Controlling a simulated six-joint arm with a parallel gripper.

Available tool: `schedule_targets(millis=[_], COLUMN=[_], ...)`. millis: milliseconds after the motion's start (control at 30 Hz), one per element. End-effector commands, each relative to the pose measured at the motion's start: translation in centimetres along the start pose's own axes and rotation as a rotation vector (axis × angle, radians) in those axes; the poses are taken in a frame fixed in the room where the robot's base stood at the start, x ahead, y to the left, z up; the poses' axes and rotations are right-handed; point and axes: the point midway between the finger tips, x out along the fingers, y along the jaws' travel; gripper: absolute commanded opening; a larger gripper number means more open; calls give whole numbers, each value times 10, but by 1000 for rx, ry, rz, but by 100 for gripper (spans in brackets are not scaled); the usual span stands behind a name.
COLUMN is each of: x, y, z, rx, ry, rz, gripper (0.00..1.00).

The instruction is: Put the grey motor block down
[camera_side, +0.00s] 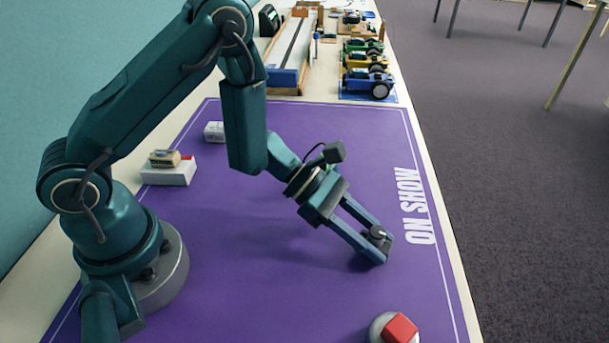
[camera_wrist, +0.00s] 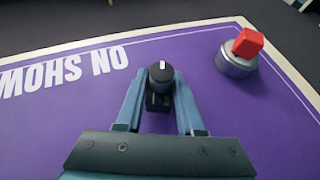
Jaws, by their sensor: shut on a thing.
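My gripper (camera_side: 382,246) reaches down over the purple mat (camera_side: 270,285), left of the white "ON SHOW" lettering. It is shut on the grey motor block (camera_side: 377,234). The block is small and dark, with a round drum, and sits between the fingertips. In the wrist view the motor block (camera_wrist: 160,86) shows its drum with a pale mark on top, between the two blue fingers. The block is low over the mat; I cannot tell whether it touches.
A red block (camera_side: 400,328) rests on a grey round piece (camera_side: 376,327) near the front right. A white box (camera_side: 168,174) with a tan piece on top (camera_side: 164,158) and another white box (camera_side: 214,132) stand left. Toy cars (camera_side: 369,82) stand beyond the mat. Mat around my gripper is clear.

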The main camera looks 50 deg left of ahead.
Motion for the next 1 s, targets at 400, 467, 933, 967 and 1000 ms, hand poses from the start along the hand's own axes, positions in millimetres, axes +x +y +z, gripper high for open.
schedule_targets(millis=[400, 467, 933, 967, 1000], x=[4, 4, -6, -10, -15], y=[0, 0, 1, 2, 2], z=[-7, -6, -7, -6, -6], rx=[-1, -1, -2, -2, -2], ry=[0, 0, 0, 0, 0], rz=[0, 0, 3, 4, 5], gripper=[41, 64, 72, 72, 72])
